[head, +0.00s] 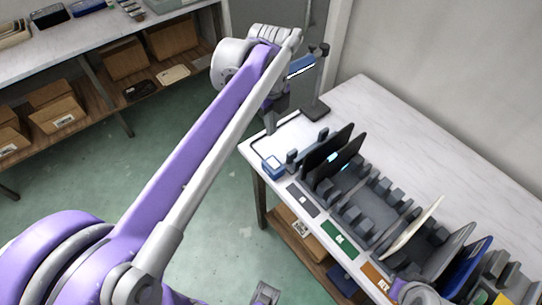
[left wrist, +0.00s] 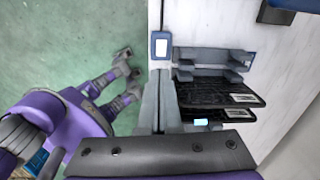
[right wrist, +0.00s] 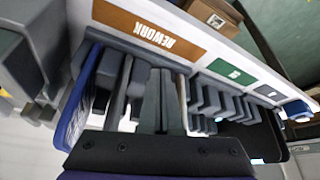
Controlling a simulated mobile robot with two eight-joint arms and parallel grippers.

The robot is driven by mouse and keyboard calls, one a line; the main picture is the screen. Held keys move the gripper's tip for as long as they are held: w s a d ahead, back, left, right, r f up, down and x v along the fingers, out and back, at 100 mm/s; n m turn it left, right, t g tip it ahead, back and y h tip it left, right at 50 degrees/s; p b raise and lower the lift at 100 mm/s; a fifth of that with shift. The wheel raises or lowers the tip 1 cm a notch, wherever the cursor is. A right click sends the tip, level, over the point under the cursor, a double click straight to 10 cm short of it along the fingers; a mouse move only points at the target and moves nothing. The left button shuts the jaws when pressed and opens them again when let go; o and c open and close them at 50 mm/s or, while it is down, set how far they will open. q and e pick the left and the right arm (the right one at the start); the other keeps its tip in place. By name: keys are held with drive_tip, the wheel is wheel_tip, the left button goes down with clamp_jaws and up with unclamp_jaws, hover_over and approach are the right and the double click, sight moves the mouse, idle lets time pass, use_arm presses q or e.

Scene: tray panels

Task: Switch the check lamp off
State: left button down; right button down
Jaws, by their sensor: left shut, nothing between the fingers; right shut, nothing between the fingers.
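The check lamp (head: 301,66) is a blue bar on a dark stand at the table's far end; a white strip shows along its lower edge. Its blue end shows at the top right of the left wrist view (left wrist: 288,6). A small blue box with a white face, apparently its switch (left wrist: 161,46), sits at the table's left edge with a cable; it also shows in the head view (head: 272,166). My left gripper (left wrist: 160,76) is shut and empty, its tips close to the box; contact cannot be told. My right gripper (right wrist: 160,72) is shut and empty over the panel rack.
Two dark panels (head: 328,150) stand in the grey rack (head: 365,215), with cream, grey and blue panels nearer. Labels, including orange REWORK (right wrist: 148,30), line the table's front edge. A shelf bench with cardboard boxes (head: 124,58) stands at the left. Green floor lies between.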

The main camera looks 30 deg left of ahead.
sight(273, 163)
use_arm(q)
drive_tip(key=shift+w+a+r+m, duration=0.1)
drive_tip(key=shift+w+a+m, duration=0.25)
drive_tip(key=shift+m, duration=0.45)
use_arm(e)
drive_tip(key=shift+f, duration=0.2)
use_arm(q)
drive_tip(key=shift+d, duration=0.1)
